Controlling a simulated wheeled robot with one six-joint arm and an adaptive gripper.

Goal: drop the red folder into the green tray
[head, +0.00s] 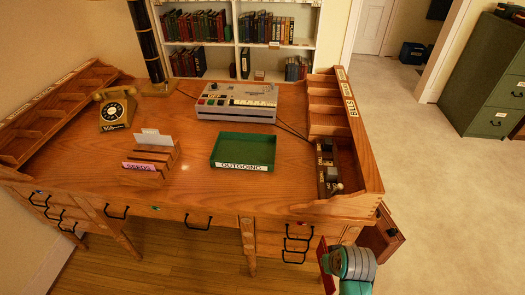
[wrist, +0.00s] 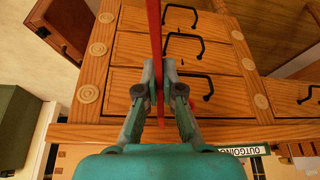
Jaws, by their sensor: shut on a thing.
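The red folder (wrist: 155,40) is seen edge-on in the wrist view, upright between the two fingers of my gripper (wrist: 159,88). My gripper is shut on it. In the head view a narrow red strip of the folder (head: 325,266) shows beside my teal wrist, in front of the desk's right end; the fingertips are hidden there. The green tray (head: 243,138) lies on the middle of the desk, empty, with an OUTGOING label on its front. Part of that label and tray edge (wrist: 250,150) also shows at the bottom of the wrist view.
The wooden desk (head: 200,180) has drawers with black handles and an open door or drawer (head: 381,236) at its right end. Pigeonhole racks (head: 340,110) edge both sides. A grey machine (head: 236,102) stands behind the tray; a wooden file rack (head: 152,161) stands left of it.

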